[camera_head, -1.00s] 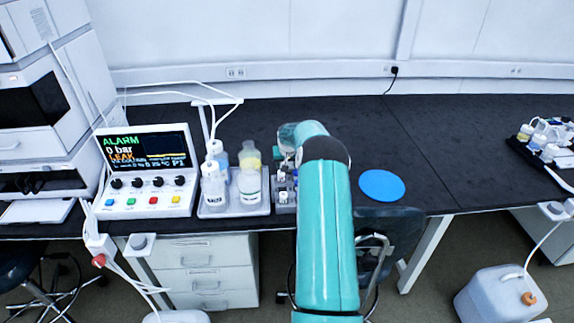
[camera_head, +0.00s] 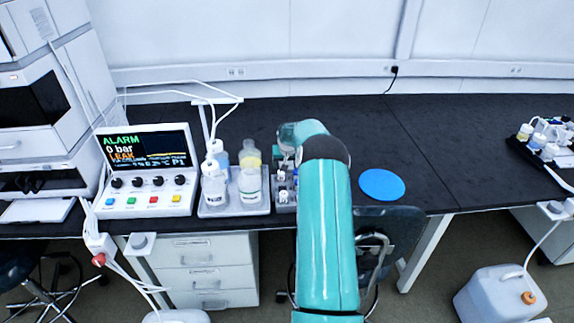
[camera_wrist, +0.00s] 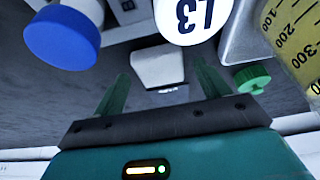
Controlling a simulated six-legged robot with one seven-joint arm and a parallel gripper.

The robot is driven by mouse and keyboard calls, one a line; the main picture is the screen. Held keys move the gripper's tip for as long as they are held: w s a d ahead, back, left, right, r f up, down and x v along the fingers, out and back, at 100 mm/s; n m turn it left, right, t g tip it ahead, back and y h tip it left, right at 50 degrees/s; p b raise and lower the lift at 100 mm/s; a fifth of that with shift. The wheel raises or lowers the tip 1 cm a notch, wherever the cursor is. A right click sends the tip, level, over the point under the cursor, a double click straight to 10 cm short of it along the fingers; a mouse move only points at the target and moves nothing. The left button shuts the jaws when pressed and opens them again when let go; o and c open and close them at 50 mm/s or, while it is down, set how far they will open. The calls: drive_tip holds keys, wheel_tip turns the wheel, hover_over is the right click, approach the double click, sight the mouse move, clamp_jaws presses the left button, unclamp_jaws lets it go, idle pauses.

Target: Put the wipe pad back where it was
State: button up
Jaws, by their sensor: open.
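A small white block (camera_wrist: 158,68), which may be the wipe pad, shows between and beyond my fingers in the wrist view. I cannot be sure what it is. My gripper (camera_wrist: 162,72) is open, with its two green fingers apart on either side of the block in the picture. I cannot tell whether they touch it. In the head view my arm hides most of the gripper, beside the small vial rack (camera_head: 285,196), and no wipe pad can be made out there.
Bottles stand in a grey tray (camera_head: 236,210) left of my arm. A flat blue disc (camera_head: 381,185) lies right, with clear bench behind.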

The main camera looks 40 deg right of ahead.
drive_tip(key=v, duration=1.1)
drive_tip(key=s+a+r+n, duration=0.1)
drive_tip(key=s+a+r, duration=0.1)
drive_tip(key=a+r, duration=0.65)
drive_tip(key=s+a+r+n, duration=0.2)
drive_tip(key=a+r, duration=0.3)
drive_tip(key=a, duration=0.6)
drive_tip(key=s+a+r+n, duration=0.1)
drive_tip(key=s+a+r, duration=0.1)
drive_tip(key=a+r, duration=0.65)
drive_tip(key=s+a+f+n+t+y, duration=0.1)
drive_tip(key=s+a+n+t+y, duration=0.1)
drive_tip(key=s+a, duration=1.9)
drive_tip(key=s+n+y, duration=0.1)
drive_tip(key=s+n, duration=0.1)
drive_tip(key=shift+s, duration=0.35)
drive_tip(key=shift+f, duration=0.1)
